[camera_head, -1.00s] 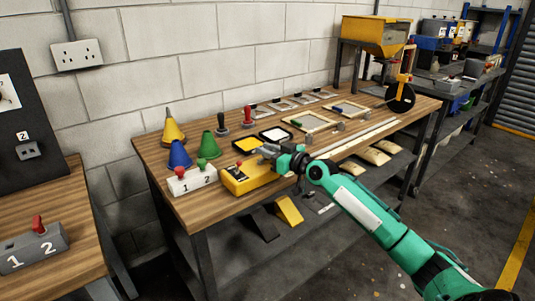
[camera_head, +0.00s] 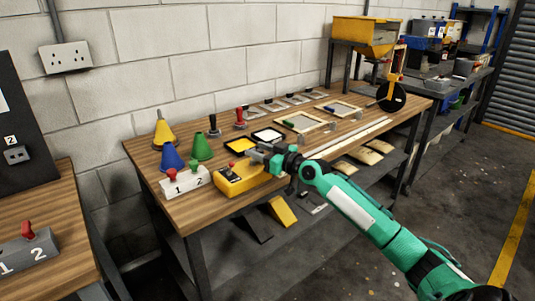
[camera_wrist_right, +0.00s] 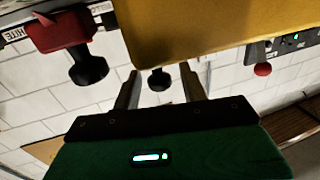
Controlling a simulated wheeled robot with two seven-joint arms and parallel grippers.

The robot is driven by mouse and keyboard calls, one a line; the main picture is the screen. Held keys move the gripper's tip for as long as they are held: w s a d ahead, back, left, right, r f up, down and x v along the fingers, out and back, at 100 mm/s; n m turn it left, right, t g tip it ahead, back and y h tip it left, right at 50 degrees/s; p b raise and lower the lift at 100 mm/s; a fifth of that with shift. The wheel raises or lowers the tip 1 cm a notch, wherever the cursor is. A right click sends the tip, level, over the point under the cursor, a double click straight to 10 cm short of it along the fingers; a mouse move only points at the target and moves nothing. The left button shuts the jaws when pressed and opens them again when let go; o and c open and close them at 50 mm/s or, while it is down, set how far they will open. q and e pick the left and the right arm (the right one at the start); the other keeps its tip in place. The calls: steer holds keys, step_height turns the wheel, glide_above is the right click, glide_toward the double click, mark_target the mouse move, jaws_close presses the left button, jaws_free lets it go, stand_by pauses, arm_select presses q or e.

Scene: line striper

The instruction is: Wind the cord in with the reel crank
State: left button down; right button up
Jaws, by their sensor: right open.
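A black disc-shaped reel (camera_head: 392,97) with a yellow upright arm stands at the far right end of the wooden bench. Which part of it is the crank, and any cord, are too small to tell. My right gripper (camera_head: 258,152) is far from it, over the near part of the bench beside a yellow box (camera_head: 238,182). In the right wrist view my right gripper (camera_wrist_right: 160,78) is open, with a dark knob (camera_wrist_right: 158,80) seen between its fingers. I cannot tell whether it touches that knob. My left gripper is not in view.
A white switch box (camera_head: 186,183), coloured cones (camera_head: 201,147), stamps (camera_head: 241,118) and ink pads (camera_head: 268,135) crowd the bench. Wooden frames (camera_head: 338,109) lie farther along. A yellow hopper (camera_head: 362,42) stands at the back right. The floor at right is clear.

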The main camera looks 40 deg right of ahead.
steer(key=shift+s+d, duration=0.1)
steer(key=shift+s, duration=0.15)
arm_select(q)
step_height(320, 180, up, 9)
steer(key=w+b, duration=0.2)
steer(key=b, duration=0.1)
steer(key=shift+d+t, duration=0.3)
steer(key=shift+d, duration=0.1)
arm_select(e)
steer(key=v, duration=1.3)
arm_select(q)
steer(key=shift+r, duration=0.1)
